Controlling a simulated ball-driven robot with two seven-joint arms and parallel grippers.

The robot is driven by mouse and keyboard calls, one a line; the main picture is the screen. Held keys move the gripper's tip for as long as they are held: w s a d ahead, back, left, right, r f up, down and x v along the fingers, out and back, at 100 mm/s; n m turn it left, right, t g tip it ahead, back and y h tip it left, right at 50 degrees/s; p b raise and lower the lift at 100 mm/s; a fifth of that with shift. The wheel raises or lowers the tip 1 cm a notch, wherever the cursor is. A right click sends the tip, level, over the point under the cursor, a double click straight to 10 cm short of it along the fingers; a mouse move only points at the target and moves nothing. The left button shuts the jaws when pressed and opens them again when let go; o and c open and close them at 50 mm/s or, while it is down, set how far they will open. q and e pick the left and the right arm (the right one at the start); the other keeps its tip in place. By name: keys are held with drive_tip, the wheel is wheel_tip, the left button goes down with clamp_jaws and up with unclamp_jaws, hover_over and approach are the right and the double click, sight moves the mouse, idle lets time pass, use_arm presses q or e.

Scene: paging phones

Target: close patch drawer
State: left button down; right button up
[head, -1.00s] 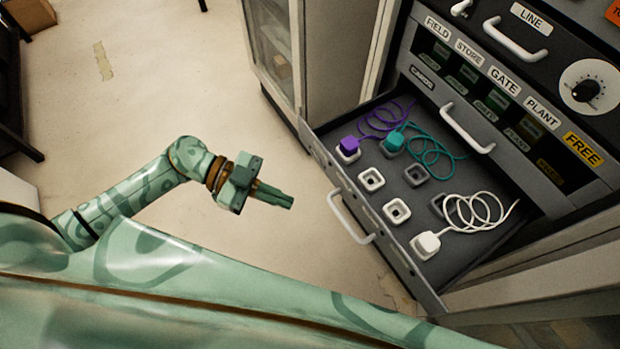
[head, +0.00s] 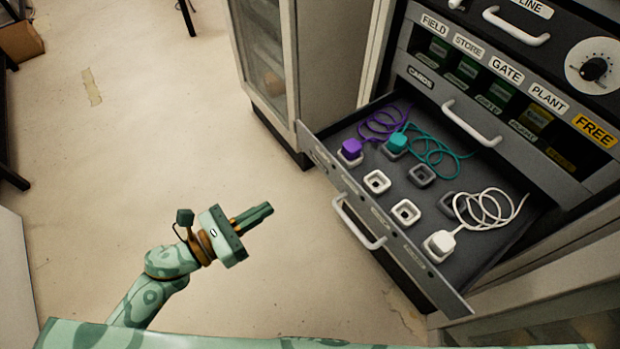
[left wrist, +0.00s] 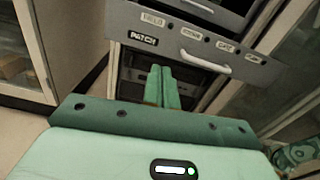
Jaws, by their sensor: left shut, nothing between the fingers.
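The patch drawer (head: 322,158) is pulled out of the grey cabinet, with a white bar handle (head: 359,222) on its front. Inside are a purple plug (head: 351,148), a teal plug (head: 396,143) and a white plug (head: 440,243) with coiled cords, among several sockets. My left gripper (head: 262,213) is shut and empty, to the left of the drawer front and apart from it. In the left wrist view the fingers (left wrist: 162,85) point toward the drawer front, whose PATCH label (left wrist: 144,39) and handle (left wrist: 206,63) show. My right gripper is not in view.
Above the drawer is a closed drawer labelled CORDS (head: 421,77) with its own handle (head: 471,123). A row of labelled slots and a dial (head: 594,69) sit higher. A glass-door cabinet (head: 268,60) stands to the left. The floor (head: 150,150) is clear.

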use_arm(q)
drive_tip(key=m, duration=0.1)
approach(330, 172)
drive_tip(key=x, duration=0.6)
drive_tip(key=shift+w+d, duration=0.3)
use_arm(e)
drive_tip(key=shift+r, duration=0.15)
use_arm(q)
drive_tip(key=shift+d, duration=0.1)
